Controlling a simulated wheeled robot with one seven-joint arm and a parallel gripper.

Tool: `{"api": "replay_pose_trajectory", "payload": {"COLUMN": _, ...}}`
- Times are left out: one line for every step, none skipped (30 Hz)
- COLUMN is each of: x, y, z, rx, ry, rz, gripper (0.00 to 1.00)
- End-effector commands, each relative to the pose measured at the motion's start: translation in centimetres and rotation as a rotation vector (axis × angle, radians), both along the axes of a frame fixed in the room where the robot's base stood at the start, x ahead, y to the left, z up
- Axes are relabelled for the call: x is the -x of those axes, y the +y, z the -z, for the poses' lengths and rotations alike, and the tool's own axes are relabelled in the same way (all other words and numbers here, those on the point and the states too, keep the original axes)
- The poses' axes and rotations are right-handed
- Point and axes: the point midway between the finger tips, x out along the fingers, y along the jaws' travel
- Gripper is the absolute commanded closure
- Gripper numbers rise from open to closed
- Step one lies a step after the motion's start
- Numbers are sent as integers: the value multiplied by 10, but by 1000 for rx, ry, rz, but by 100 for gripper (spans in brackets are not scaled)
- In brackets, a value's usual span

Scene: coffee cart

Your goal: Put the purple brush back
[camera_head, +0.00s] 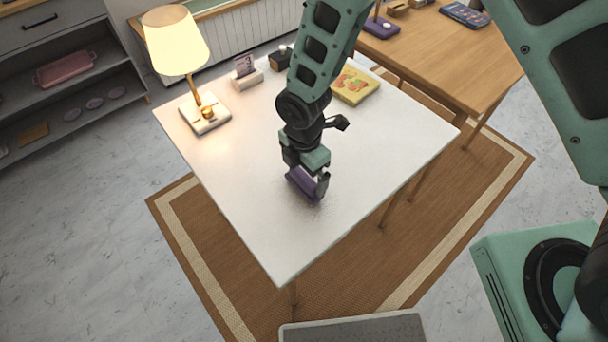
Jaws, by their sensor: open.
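The purple brush (301,182) is at the fingers of my gripper (309,185), low over the middle of the white table (345,215). My gripper points down and is open, with the brush between or just beside its fingers. I cannot tell whether the brush touches the table top or the fingers. Part of the brush is hidden by the gripper. A purple block-like base (381,29) stands on the wooden table at the back; its use is not clear from here.
A lit lamp (178,45) stands at the white table's left corner. A card holder (246,74), a small black box (281,58) and a yellow picture book (355,85) are along its back. A wooden table (455,65) adjoins behind. The white table's front half is clear.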

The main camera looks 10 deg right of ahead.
Motion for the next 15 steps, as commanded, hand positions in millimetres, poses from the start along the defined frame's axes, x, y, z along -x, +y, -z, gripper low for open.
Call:
{"api": "replay_pose_trajectory", "payload": {"x": -2, "y": 1, "z": -11, "rx": -4, "ry": -4, "rz": 2, "gripper": 0}}
{"api": "replay_pose_trajectory", "payload": {"x": -2, "y": 0, "z": -17, "rx": -4, "ry": -4, "rz": 2, "gripper": 0}}
{"api": "replay_pose_trajectory", "payload": {"x": -1, "y": 0, "z": -25, "rx": -4, "ry": -4, "rz": 2, "gripper": 0}}
{"api": "replay_pose_trajectory", "payload": {"x": -1, "y": 1, "z": -32, "rx": -4, "ry": -4, "rz": 2, "gripper": 0}}
{"api": "replay_pose_trajectory", "payload": {"x": -2, "y": 0, "z": -39, "rx": -4, "ry": -4, "rz": 2, "gripper": 0}}
{"api": "replay_pose_trajectory", "payload": {"x": -2, "y": 0, "z": -47, "rx": -4, "ry": -4, "rz": 1, "gripper": 0}}
{"api": "replay_pose_trajectory", "payload": {"x": -1, "y": 0, "z": -53, "rx": -4, "ry": -4, "rz": 1, "gripper": 0}}
{"api": "replay_pose_trajectory", "payload": {"x": -2, "y": 0, "z": -59, "rx": -4, "ry": -4, "rz": 1, "gripper": 0}}
{"api": "replay_pose_trajectory", "payload": {"x": -1, "y": 0, "z": -65, "rx": -2, "ry": -3, "rz": 1, "gripper": 0}}
{"api": "replay_pose_trajectory", "payload": {"x": -1, "y": 0, "z": -70, "rx": -3, "ry": -4, "rz": 1, "gripper": 0}}
{"api": "replay_pose_trajectory", "payload": {"x": -1, "y": 0, "z": -75, "rx": -2, "ry": -3, "rz": 1, "gripper": 0}}
{"api": "replay_pose_trajectory", "payload": {"x": -1, "y": 0, "z": -80, "rx": -2, "ry": -2, "rz": 1, "gripper": 0}}
{"api": "replay_pose_trajectory", "payload": {"x": -1, "y": 0, "z": -83, "rx": -2, "ry": -2, "rz": 1, "gripper": 0}}
{"api": "replay_pose_trajectory", "payload": {"x": -1, "y": 0, "z": -86, "rx": -1, "ry": -2, "rz": 1, "gripper": 0}}
{"api": "replay_pose_trajectory", "payload": {"x": -1, "y": 0, "z": -89, "rx": -1, "ry": -1, "rz": 1, "gripper": 0}}
